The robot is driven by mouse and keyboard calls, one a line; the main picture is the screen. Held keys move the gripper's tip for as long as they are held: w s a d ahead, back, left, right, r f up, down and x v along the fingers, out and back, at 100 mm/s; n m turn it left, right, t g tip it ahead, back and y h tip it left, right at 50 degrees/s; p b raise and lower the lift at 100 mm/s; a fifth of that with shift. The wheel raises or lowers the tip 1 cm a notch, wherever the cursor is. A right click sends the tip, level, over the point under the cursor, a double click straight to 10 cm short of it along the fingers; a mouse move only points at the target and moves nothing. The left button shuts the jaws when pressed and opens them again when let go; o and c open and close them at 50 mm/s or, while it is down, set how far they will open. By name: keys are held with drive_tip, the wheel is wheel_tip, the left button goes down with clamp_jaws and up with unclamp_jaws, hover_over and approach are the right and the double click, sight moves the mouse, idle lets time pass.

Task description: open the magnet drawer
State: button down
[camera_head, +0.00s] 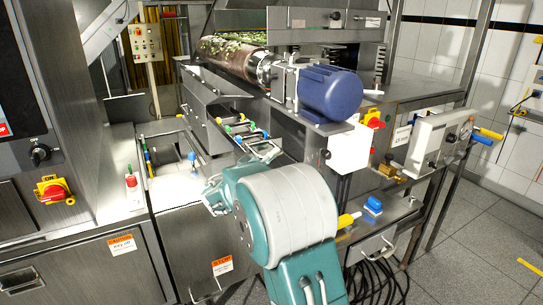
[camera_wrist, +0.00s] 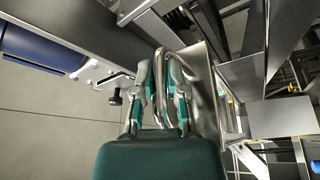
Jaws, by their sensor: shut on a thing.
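My gripper (camera_wrist: 160,85) shows from behind in the wrist view, its two green and grey fingers shut on a curved steel handle (camera_wrist: 190,85). The handle stands on a flat metal front panel (camera_wrist: 210,70), which I take to be the magnet drawer's front. In the head view the metal housing (camera_head: 207,107) holds rods with green, yellow and blue ends (camera_head: 235,127). My arm covers part of that area, and my fingertips are largely hidden there. I cannot tell how far the drawer is out.
A blue motor (camera_head: 331,92) and a roller (camera_head: 232,55) sit above the housing. A blue-handled and a yellow-handled part (camera_head: 373,204) stand at right, above black cables (camera_head: 375,285).

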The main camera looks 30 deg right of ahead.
drive_tip(key=shift+s+d+f, duration=0.15)
drive_tip(key=shift+f, duration=0.2)
drive_tip(key=c, duration=0.9)
unclamp_jaws()
drive_tip(key=shift+o, duration=1.1)
drive_tip(key=shift+d, duration=0.1)
drive_tip(key=shift+r, duration=0.1)
drive_tip(key=v, duration=1.2)
drive_tip(key=shift+w, duration=0.25)
